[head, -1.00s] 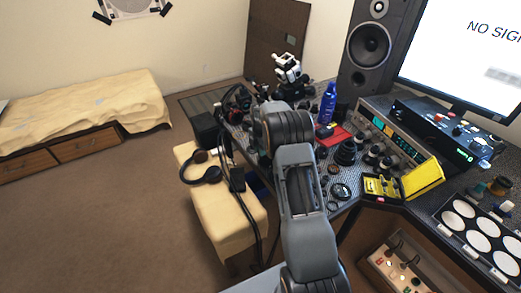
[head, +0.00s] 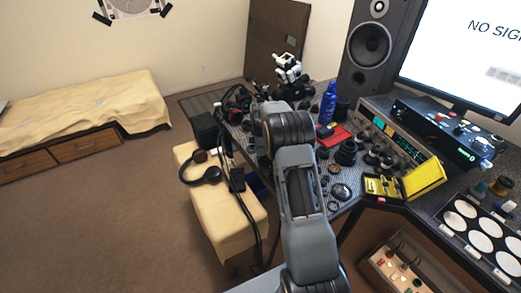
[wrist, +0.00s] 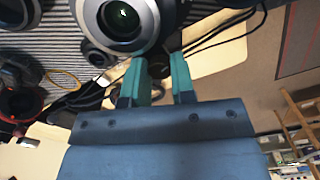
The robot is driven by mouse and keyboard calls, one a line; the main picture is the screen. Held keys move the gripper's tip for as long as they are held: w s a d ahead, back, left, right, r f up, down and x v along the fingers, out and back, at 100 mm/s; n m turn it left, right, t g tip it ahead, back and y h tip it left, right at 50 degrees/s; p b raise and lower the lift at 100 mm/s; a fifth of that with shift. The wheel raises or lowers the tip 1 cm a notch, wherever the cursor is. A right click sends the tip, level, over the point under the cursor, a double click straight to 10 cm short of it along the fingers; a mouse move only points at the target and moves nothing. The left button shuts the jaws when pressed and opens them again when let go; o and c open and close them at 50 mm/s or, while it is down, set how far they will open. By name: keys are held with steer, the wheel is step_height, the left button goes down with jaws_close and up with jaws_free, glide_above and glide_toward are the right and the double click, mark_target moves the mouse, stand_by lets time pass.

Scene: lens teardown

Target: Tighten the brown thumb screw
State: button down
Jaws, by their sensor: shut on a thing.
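My gripper (wrist: 163,66) shows in the wrist view as two teal fingers pointing up the picture, with a small gap between them. A small dark brown piece (wrist: 163,68), which looks like the brown thumb screw, sits between the fingertips, and the fingers are shut on it. Its shape is mostly hidden. Just beyond the tips is a large dark round lens body (wrist: 122,20) with a pale ring and a greenish glass centre. In the head view my arm hides the gripper and the screw.
Lens parts and rings (head: 345,152) lie on the desk to the right of my arm. A blue bottle (head: 328,103), a red mat (head: 338,135) and a yellow case (head: 424,178) are also there. A padded bench (head: 225,215) with headphones (head: 203,174) stands to the left.

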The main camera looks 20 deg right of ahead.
stand_by(0.4)
steer(key=c, duration=0.9)
jaws_free()
steer(key=shift+c, duration=0.2)
steer(key=shift+r, duration=0.1)
step_height(320, 180, up, 14)
steer(key=shift+f, duration=0.2)
